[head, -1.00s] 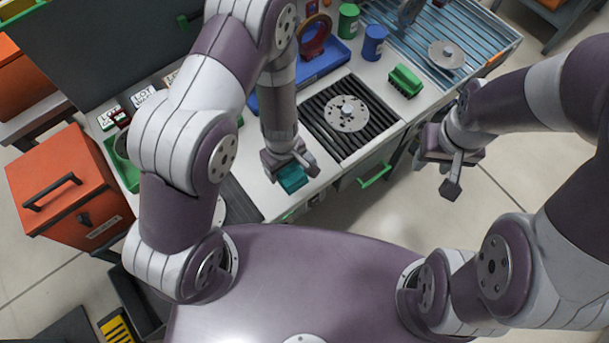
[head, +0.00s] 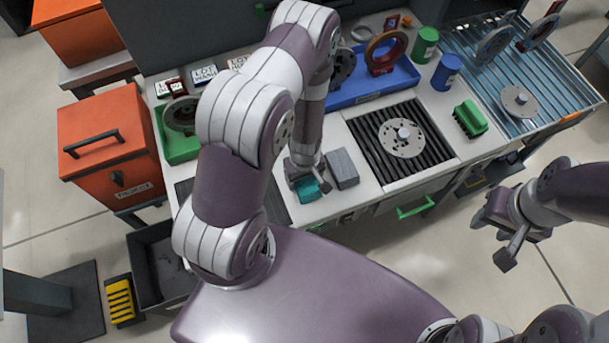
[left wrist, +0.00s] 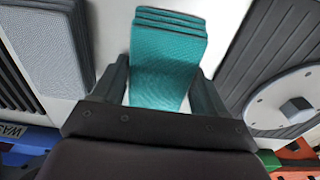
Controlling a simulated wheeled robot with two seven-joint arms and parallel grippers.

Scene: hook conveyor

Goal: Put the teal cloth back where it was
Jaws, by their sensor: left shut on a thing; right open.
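The teal cloth (head: 308,190) is at the front edge of the white bench. My left gripper (head: 311,183) is shut on it. In the left wrist view the folded, layered cloth (left wrist: 168,55) sits between the two fingers (left wrist: 162,92) and extends past them over the white surface. I cannot tell whether it touches the bench. A grey block (head: 343,168) stands just right of the cloth in the head view. My right gripper (head: 507,232) is open and empty, over the floor to the right of the bench.
A dark ribbed grate (head: 374,128) with a metal disc (head: 401,138) lies right of the block. Another ribbed mat with a disc (left wrist: 285,100) is on the cloth's other side. A blue tray (head: 372,85), green brush (head: 470,118) and blue can (head: 446,72) are further off.

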